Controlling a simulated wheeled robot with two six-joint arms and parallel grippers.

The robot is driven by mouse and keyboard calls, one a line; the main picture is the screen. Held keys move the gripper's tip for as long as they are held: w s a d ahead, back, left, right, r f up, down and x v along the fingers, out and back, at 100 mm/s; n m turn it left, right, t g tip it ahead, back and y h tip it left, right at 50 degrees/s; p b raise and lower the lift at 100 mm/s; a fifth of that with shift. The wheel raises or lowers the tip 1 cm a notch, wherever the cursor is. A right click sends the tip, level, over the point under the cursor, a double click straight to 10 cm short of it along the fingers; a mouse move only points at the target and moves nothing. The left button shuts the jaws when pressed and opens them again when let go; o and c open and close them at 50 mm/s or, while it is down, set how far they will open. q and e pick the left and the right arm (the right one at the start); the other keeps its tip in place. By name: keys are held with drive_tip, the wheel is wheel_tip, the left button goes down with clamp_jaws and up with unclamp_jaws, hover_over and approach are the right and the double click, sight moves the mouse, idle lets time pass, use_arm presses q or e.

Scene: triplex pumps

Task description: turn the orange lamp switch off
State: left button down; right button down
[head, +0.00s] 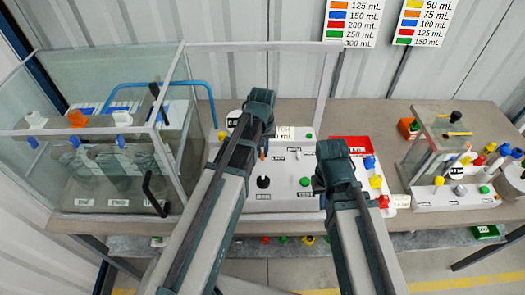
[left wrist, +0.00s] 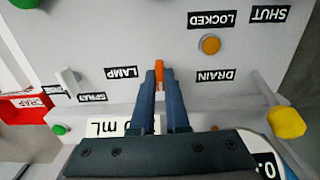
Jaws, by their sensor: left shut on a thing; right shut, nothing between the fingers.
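The orange lamp switch (left wrist: 159,68) stands up from the white control panel (left wrist: 190,65), beside the upside-down LAMP label (left wrist: 122,72). My left gripper (left wrist: 159,82) has its two dark blue fingers closed on either side of the switch, gripping it. In the head view my left gripper (head: 258,112) is over the panel, and its wrist hides much of the panel's back. My right gripper (head: 334,165) is shut and empty, over the panel's right side; its fingertips are hard to make out.
A glass enclosure (head: 100,130) stands left of the panel. A red tray (head: 350,143) and colored valves lie to the right, then another small apparatus (head: 430,150). In the left wrist view an orange round button (left wrist: 209,44) and a yellow knob (left wrist: 286,122) are near the switch.

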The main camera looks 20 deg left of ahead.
use_arm(q)
drive_tip(key=c, duration=0.9)
unclamp_jaws()
drive_tip(key=shift+r, duration=0.15)
wheel_tip(320, 180, up, 14)
drive_tip(key=p, duration=1.4)
drive_tip(key=shift+f, duration=0.2)
